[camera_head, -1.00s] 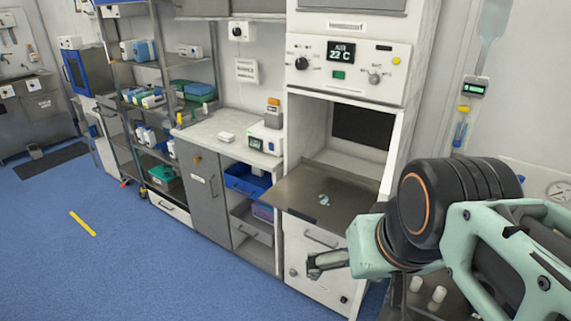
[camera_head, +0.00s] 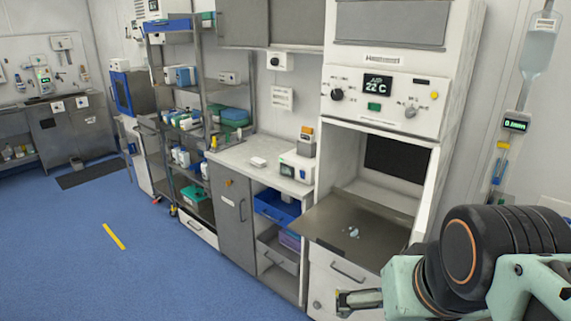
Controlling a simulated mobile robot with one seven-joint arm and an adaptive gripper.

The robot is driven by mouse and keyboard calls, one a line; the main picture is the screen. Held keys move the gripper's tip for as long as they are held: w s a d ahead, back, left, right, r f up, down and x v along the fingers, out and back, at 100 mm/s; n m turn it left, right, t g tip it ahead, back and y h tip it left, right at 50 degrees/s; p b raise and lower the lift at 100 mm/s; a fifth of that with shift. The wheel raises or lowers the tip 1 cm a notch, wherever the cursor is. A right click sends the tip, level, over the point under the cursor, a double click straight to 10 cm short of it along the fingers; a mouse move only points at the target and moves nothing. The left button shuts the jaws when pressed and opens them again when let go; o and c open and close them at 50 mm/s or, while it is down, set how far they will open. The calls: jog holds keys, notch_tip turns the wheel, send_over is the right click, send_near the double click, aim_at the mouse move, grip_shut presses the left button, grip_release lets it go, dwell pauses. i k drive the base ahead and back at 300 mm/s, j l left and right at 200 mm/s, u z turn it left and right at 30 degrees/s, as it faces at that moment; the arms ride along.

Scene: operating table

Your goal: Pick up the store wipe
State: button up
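I cannot tell for sure which thing is the store wipe. A small pale, crumpled-looking thing (camera_head: 353,232) lies on the dark steel work surface (camera_head: 325,215) of the white cabinet; it is too small to identify. A small white packet or box (camera_head: 258,162) lies on the white counter (camera_head: 235,150) left of the cabinet. My gripper (camera_head: 345,300) is at the bottom of the view, in front of the cabinet's lower drawers and below the steel surface. It is apart from both small things. Its fingers are seen from the side, and whether they are open does not show.
A white device (camera_head: 296,167) stands on the counter beside the cabinet. Blue (camera_head: 277,207) and grey (camera_head: 278,250) bins sit in the open compartment below. A shelf rack (camera_head: 193,185) with several boxes stands at left. The blue floor (camera_head: 150,285) at front left is clear.

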aim_at(258, 162)
jog(key=i+j, duration=1.35)
jog(key=i, duration=0.15)
jog(key=i+j, duration=1.35)
jog(key=i, duration=0.15)
jog(key=i+j+z, duration=0.55)
jog(key=k+l+z, duration=0.35)
jog(key=l+z, duration=0.15)
